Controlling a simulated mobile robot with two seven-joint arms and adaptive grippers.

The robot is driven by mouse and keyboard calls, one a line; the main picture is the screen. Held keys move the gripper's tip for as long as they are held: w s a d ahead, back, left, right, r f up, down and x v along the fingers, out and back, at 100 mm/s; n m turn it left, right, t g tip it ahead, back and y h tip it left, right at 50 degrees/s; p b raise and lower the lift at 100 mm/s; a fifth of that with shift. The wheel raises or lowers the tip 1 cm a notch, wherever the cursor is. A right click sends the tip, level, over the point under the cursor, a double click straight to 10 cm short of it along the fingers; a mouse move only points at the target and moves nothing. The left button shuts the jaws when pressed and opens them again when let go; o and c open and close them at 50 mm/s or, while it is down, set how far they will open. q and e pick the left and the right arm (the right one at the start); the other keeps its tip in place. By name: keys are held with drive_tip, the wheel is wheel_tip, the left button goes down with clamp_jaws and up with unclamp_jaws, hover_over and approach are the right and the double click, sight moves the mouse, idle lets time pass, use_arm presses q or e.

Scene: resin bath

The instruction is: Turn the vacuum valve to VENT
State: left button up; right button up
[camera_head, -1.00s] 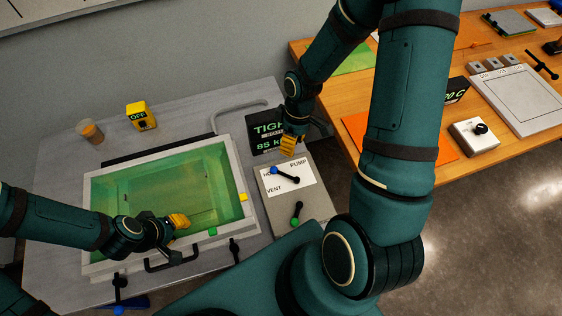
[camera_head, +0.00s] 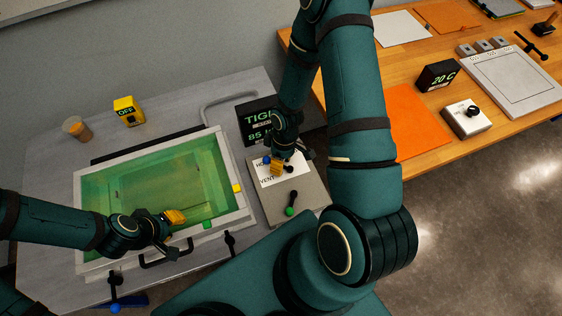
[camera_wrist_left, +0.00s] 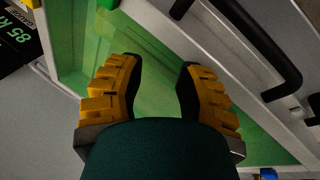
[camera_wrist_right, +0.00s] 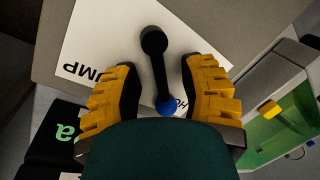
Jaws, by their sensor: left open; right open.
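The vacuum valve is a black lever with a blue knob (camera_head: 267,160) on a grey panel, over a white label reading PUMP, HO... and VENT. In the right wrist view the lever (camera_wrist_right: 158,75) lies between the open yellow fingers of my right gripper (camera_wrist_right: 163,88), its blue end towards the palm and beside the HO... lettering. I cannot tell whether the fingers touch it. In the head view my right gripper (camera_head: 277,167) partly covers the lever and label. My left gripper (camera_head: 177,216) is open and empty above the front part of the green bath (camera_head: 105,180).
A second black lever with a green knob (camera_head: 290,211) is at the panel's near side. A dark display (camera_head: 257,124) stands behind the panel. A yellow OFF box (camera_head: 129,111) and a small cup (camera_head: 76,129) stand behind the bath. A wooden table (camera_head: 440,147) is at right.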

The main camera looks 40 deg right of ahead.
drive_tip(key=shift+c, duration=0.4)
clamp_jaws()
use_arm(q)
drive_tip(key=shift+s, duration=0.15)
use_arm(e)
drive_tip(key=shift+f, duration=0.1)
